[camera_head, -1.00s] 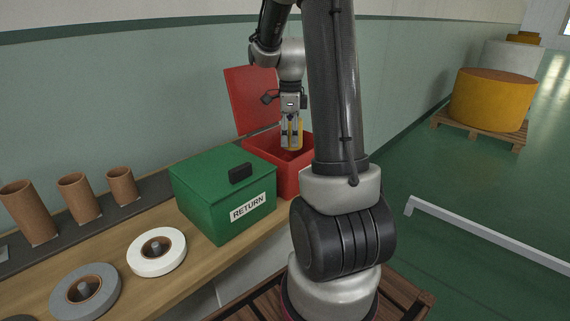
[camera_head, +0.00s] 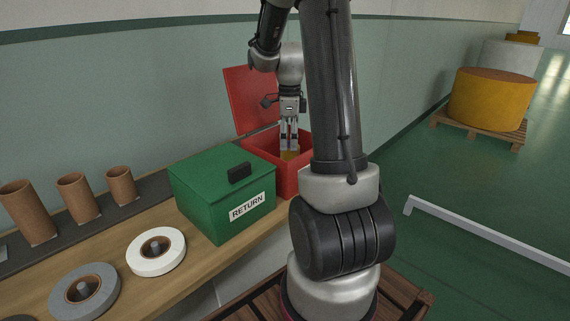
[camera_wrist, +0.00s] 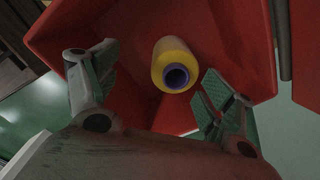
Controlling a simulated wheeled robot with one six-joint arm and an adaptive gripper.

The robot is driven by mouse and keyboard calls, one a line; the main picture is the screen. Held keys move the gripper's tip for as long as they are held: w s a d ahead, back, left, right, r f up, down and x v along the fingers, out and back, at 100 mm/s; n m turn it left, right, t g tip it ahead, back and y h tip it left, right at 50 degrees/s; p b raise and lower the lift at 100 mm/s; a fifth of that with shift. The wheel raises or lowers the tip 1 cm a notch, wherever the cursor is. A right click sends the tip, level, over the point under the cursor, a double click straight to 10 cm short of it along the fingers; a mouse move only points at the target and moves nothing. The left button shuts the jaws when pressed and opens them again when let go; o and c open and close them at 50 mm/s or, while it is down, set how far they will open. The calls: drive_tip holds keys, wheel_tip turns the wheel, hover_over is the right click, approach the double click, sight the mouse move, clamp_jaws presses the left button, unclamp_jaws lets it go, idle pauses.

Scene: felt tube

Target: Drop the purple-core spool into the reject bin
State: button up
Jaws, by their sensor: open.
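The spool (camera_wrist: 173,66) is yellow with a purple core end. In the wrist view it is inside the red bin, beyond my fingertips and apart from them. In the head view a bit of the yellow spool (camera_head: 290,155) shows below my fingers, partly hidden. The red bin (camera_head: 292,180) has its lid (camera_head: 250,98) raised. My gripper (camera_head: 290,146) points down over the bin's opening. In the wrist view my gripper (camera_wrist: 152,82) is open, with a finger on each side and nothing between the pads.
A shut green box (camera_head: 215,190) marked RETURN stands beside the red bin. A white roll (camera_head: 142,262) and a grey roll (camera_head: 100,299) lie on the bench. Several brown tubes (camera_head: 80,205) stand behind them. A white rail (camera_head: 480,228) is at the right.

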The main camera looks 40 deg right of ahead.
wheel_tip(320, 180, up, 12)
idle(0.4)
idle(0.3)
drive_tip(key=s+a+n+t, duration=0.2)
drive_tip(key=s+a+n, duration=0.6)
drive_tip(key=n, duration=0.5)
drive_tip(key=s+a+r+n+t, duration=0.1)
drive_tip(key=s+a+n+t, duration=0.1)
drive_tip(key=s+a+n, duration=0.6)
drive_tip(key=s+n, duration=0.3)
drive_tip(key=n, duration=0.2)
drive_tip(key=shift+r, duration=0.15)
drive_tip(key=shift+s, duration=0.1)
